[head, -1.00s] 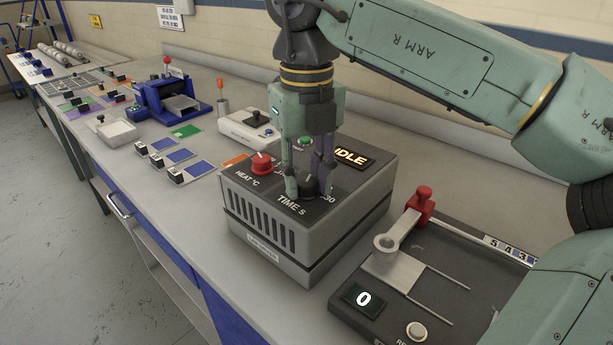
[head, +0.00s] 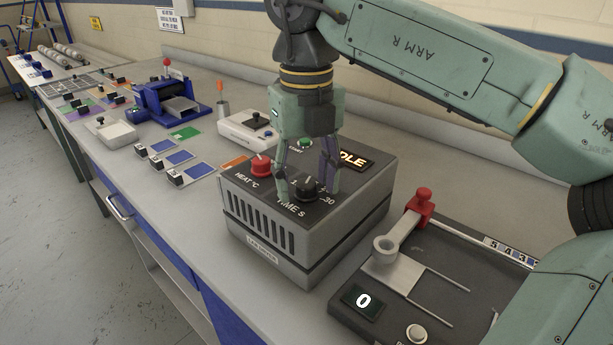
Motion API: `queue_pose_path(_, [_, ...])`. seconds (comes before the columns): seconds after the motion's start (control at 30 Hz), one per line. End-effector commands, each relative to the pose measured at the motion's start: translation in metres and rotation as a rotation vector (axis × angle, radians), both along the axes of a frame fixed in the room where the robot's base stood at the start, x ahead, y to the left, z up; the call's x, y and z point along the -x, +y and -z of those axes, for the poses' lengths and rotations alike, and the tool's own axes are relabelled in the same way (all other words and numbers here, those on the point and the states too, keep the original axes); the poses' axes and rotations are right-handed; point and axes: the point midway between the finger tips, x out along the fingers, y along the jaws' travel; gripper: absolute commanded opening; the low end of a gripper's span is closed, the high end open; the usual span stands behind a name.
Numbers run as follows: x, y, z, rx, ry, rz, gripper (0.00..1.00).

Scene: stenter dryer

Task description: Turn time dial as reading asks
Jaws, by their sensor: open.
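The time dial (head: 307,187) is a black knob on the dark top panel of the grey dryer box (head: 262,222), above the label "TIME S". A light mark shows on its top, and a "30" is printed to its right. My gripper (head: 308,192) is over the dial with its fingers spread, one to the left and one to the right and behind. It is open; whether a finger touches the knob I cannot tell. The lit display (head: 354,160) is partly hidden by a finger and shows "DLE". The red heat dial (head: 261,165) is left of my gripper.
A green button (head: 305,143) is behind my gripper. At the right a black device has a red-knobbed lever (head: 420,203) and a display (head: 363,300) reading 0. A white device (head: 247,131) and fabric swatches lie to the left.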

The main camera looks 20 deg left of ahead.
Motion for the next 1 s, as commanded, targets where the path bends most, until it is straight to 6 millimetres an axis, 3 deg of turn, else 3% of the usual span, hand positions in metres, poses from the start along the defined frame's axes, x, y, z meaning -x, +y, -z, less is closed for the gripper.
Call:
queue_pose_path(0.23, [0.000, 0.001, -0.010, -0.001, -0.001, 0.001, 0.50])
queue_pose_path(0.63, [0.000, 0.001, -0.069, -0.002, -0.001, -0.002, 0.50])
queue_pose_path(1.0, [0.000, 0.000, -0.075, 0.000, 0.000, 0.000, 0.50])
